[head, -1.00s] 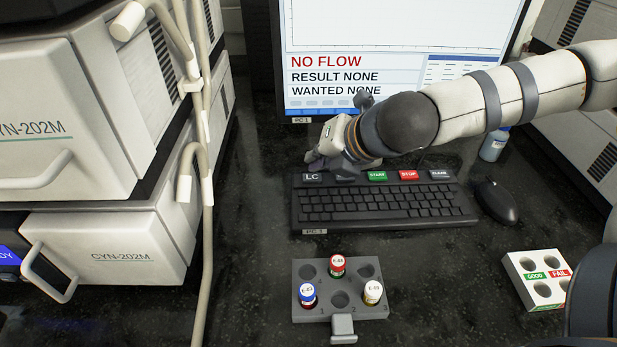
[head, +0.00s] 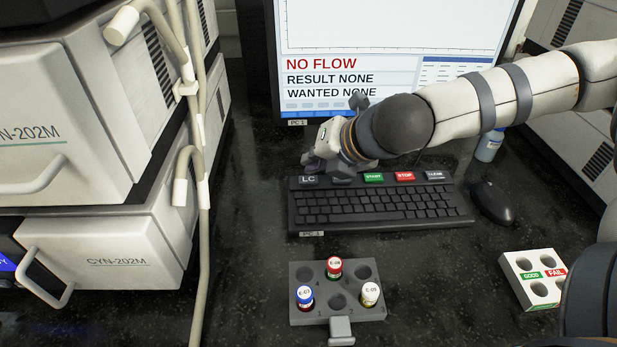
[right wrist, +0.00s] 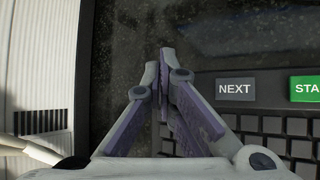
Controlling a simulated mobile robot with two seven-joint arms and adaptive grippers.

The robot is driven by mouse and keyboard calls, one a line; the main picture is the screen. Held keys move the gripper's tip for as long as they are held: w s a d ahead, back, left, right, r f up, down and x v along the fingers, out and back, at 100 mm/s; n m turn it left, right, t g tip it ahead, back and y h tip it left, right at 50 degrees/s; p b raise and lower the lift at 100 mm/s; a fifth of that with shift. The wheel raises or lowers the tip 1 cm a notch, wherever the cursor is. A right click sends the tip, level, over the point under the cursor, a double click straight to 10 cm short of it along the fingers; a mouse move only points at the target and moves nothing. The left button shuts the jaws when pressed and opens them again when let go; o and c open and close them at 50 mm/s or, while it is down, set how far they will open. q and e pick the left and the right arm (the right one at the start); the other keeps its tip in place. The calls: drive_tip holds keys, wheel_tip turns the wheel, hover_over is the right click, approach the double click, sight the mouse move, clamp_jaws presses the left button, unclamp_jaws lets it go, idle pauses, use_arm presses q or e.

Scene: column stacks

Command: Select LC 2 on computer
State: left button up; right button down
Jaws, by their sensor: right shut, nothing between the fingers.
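The computer screen (head: 400,75) reads NO FLOW, RESULT NONE and WANTED NONE. The black keyboard (head: 380,206) lies in front of it. Its LC key (head: 308,180) shows at the top left, with the green START key (head: 373,177) farther right. My right gripper (head: 318,168) is shut and empty, low over the keyboard's top left edge, right behind the LC key. In the right wrist view its closed fingers (right wrist: 165,60) are left of the NEXT key (right wrist: 235,89). Whether they touch a key I cannot tell. My left gripper is not in view.
A rack (head: 338,306) with a red, a blue and a white-capped vial stands in front of the keyboard. A mouse (head: 493,203) and a white GOOD/FAIL holder (head: 531,279) are at right. Instruments labelled CYN-202M (head: 110,245) stand at left.

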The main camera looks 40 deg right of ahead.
sight(313, 178)
idle(0.4)
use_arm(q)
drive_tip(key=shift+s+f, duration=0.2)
use_arm(e)
drive_tip(key=shift+f, duration=0.4)
use_arm(q)
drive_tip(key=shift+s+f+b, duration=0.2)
drive_tip(key=shift+b, duration=0.15)
use_arm(e)
drive_tip(key=shift+f, duration=0.5)
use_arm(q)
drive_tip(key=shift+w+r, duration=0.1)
use_arm(e)
drive_tip(key=shift+r, duration=0.2)
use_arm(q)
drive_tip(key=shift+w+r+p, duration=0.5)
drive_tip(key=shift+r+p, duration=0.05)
use_arm(e)
drive_tip(key=shift+r, duration=0.75)
wheel_tip(313, 178, up, 3)
drive_tip(key=shift+p, duration=0.85)
drive_tip(key=shift+r+p, duration=0.65)
drive_tip(key=shift+r, duration=0.45)
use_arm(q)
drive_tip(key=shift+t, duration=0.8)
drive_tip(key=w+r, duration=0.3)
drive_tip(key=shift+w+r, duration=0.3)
use_arm(e)
drive_tip(key=shift+f, duration=0.1)
